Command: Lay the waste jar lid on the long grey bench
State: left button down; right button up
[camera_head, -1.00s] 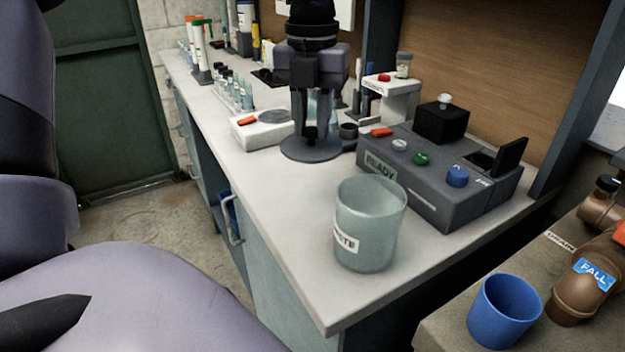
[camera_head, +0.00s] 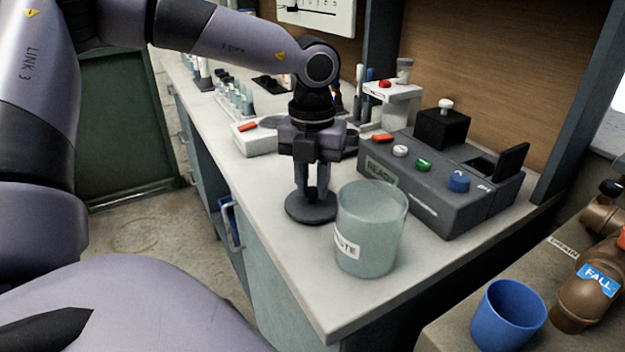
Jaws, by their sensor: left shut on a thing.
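The waste jar lid (camera_head: 297,211) is a dark grey round disc. My left gripper (camera_head: 312,193) points down and is shut on the middle of its top. The lid is over the near part of the long grey bench (camera_head: 295,265), just left of the waste jar (camera_head: 372,235). It is very low, and I cannot tell whether it touches the bench top. The jar is pale, translucent and open, with a white label partly reading "WASTE". My right gripper is not in view.
A dark grey control box (camera_head: 440,190) with coloured buttons stands behind the jar. A white scale-like device (camera_head: 252,138) and a tube rack (camera_head: 235,100) are farther back. A blue cup (camera_head: 507,315) sits on a separate surface at right. The bench's front corner is clear.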

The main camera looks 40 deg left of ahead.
aim_at(312, 189)
pick_arm(q)
jog(key=c, duration=1.3)
grip_release()
jog(key=shift+f, duration=0.15)
jog(key=shift+c, duration=0.2)
jog(key=o, duration=0.4)
jog(key=shift+r, duration=0.4)
notch_tip(312, 189, up, 12)
jog(key=shift+f+p, duration=0.2)
jog(key=shift+p, duration=0.3)
